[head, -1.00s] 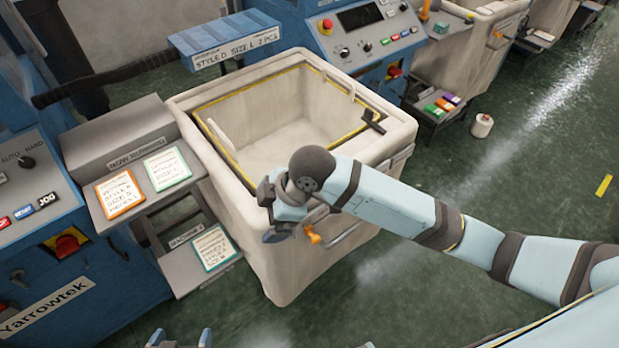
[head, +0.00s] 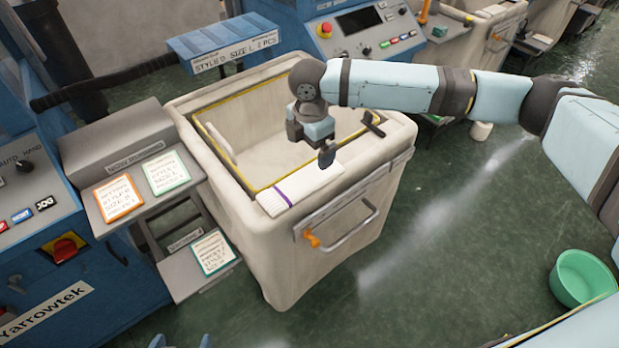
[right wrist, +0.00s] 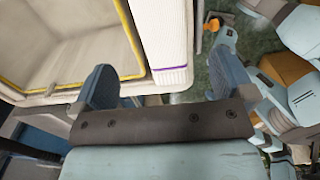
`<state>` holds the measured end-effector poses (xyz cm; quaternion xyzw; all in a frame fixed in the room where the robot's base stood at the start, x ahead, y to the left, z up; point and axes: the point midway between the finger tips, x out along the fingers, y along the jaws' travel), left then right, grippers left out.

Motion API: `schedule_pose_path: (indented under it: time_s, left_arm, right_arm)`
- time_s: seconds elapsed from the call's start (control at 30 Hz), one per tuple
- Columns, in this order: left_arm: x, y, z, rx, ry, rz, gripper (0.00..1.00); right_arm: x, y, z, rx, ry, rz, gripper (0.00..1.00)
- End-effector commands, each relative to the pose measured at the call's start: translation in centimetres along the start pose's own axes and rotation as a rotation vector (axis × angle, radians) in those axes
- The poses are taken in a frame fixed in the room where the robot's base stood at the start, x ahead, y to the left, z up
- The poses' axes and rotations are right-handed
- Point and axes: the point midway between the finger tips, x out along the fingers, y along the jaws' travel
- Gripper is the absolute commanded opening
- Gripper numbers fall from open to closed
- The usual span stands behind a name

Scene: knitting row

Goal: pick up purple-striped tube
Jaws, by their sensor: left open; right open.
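The purple-striped tube (head: 305,184) is a flat white knit piece with a purple band near its left end. It lies along the front rim of the pale bin (head: 276,243). My left gripper (head: 181,342) is open at the bottom edge, mostly cut off.
An orange-tipped handle (head: 345,232) sits on the bin's front. Machine shelves with cards (head: 166,171) stand left, and a blue sign (head: 222,43) stands behind. A green tub (head: 583,279) is on the floor at right. Floor in front of the bin is open.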

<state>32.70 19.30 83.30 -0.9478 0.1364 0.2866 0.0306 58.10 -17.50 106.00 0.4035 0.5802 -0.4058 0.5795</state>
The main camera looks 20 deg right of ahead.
Motion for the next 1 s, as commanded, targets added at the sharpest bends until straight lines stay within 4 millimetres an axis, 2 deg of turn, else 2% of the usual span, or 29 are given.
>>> schedule_pose_path:
  time_s: [0.13,0.43,0.7,1.0]
  left_arm:
    - [-0.1,-0.1,-0.2,0.001,0.0,-0.001,0.98]
    - [-0.3,-0.1,-0.6,0.001,0.002,-0.001,0.98]
    - [-0.7,-0.1,-1.2,0.001,0.005,-0.001,0.98]
    - [-0.7,0.0,-1.2,0.001,0.005,-0.001,0.98]
  right_arm:
    - [2.6,0.0,0.0,0.0,0.0,0.0,1.0]
    - [5.1,0.0,-0.2,-0.001,0.0,0.002,1.0]
    - [8.9,-0.2,-0.3,0.0,0.0,0.001,1.0]
    - [9.4,-0.2,-0.3,0.0,0.001,0.003,1.0]
